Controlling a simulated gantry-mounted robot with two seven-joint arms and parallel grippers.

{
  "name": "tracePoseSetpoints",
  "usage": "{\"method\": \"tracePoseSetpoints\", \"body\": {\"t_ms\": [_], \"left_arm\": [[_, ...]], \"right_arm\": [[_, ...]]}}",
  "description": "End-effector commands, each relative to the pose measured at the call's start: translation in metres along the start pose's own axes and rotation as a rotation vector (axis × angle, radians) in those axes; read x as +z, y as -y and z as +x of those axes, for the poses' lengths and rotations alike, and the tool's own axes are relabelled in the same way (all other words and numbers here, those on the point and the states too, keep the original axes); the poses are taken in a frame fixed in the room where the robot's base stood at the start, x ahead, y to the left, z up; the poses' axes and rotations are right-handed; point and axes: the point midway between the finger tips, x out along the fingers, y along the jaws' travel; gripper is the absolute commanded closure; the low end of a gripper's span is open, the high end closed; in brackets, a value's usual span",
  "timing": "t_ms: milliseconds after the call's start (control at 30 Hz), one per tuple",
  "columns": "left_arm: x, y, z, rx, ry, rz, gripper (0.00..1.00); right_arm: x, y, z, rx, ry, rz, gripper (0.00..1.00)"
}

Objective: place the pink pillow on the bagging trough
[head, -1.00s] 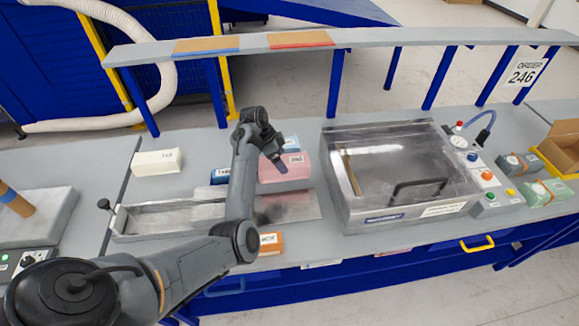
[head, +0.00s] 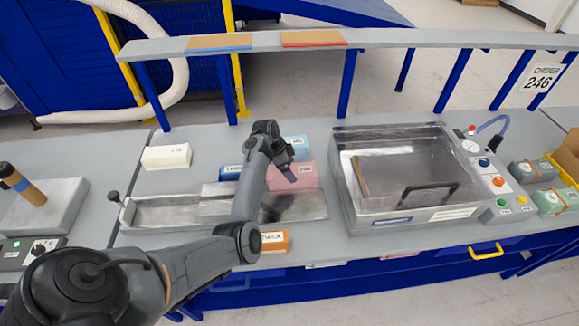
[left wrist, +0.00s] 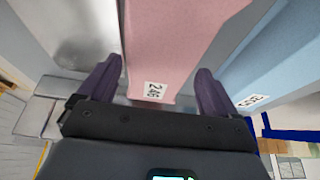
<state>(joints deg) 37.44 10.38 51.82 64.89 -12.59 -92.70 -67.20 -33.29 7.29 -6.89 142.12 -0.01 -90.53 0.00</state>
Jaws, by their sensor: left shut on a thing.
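The pink pillow (head: 305,177) is a soft pink block with a white label, lying on the table behind the metal plate. In the left wrist view it (left wrist: 165,45) sits between the two purple fingers, and its label reads 246. My left gripper (head: 287,172) is shut on the pillow from above; my arm hides the pillow's left part. The bagging trough (head: 165,212) is a long, shallow metal channel to the left and in front of the pillow. My forearm crosses its right end. My right gripper is not in view.
A light blue block (head: 297,145) lies close behind the pillow, and a dark blue one (head: 230,173) to its left. A white block (head: 166,157) stands behind the trough. An orange block (head: 274,242) is in front. A large clear-lidded metal machine (head: 400,185) stands at the right.

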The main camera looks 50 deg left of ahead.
Motion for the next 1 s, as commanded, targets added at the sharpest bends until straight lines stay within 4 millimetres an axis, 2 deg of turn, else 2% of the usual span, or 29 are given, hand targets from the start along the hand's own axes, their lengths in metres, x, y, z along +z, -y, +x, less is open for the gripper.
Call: {"method": "tracePoseSetpoints", "body": {"t_ms": [67,333,467,1000], "left_arm": [[0.0,0.0,0.0,0.0,0.0,0.0,0.0],[0.0,0.0,-0.001,0.0,0.0,0.0,0.0],[-0.002,0.0,-0.01,-0.001,-0.001,0.0,0.0],[-0.002,0.001,-0.099,-0.002,-0.001,-0.001,0.0]], "right_arm": [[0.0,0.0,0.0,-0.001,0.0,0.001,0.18],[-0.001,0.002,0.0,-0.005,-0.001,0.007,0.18],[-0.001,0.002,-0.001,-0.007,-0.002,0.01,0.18],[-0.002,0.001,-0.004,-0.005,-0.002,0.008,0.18]]}}
